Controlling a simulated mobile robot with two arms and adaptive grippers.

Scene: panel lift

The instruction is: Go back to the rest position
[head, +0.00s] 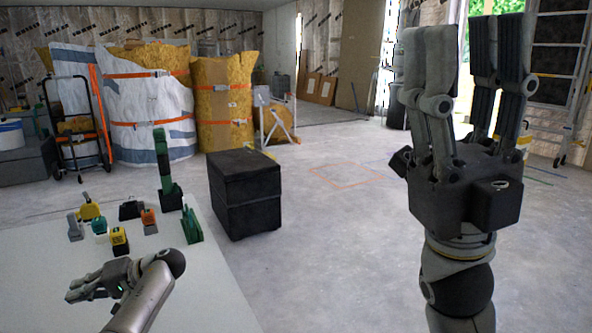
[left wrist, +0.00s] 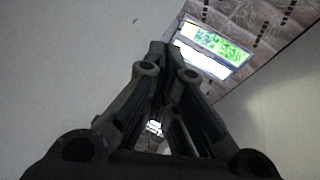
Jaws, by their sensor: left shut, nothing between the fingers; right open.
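My left gripper (head: 72,291) is low at the left of the head view, in front of the white table top, pointing left. Its fingers are shut with nothing between them. In the left wrist view its fingertips (left wrist: 162,50) come together, with pale plain surfaces and a bright window behind. My right gripper (head: 464,62) stands upright and large at the right of the head view. Its fingers point up, are spread open and hold nothing.
The white table (head: 200,290) carries several small tools and blocks, among them a yellow-black block (head: 119,241) and a tall green-black tool (head: 165,170). A black box (head: 245,192) stands just beyond it. Wrapped bales (head: 150,100) are behind. The floor in the middle is clear.

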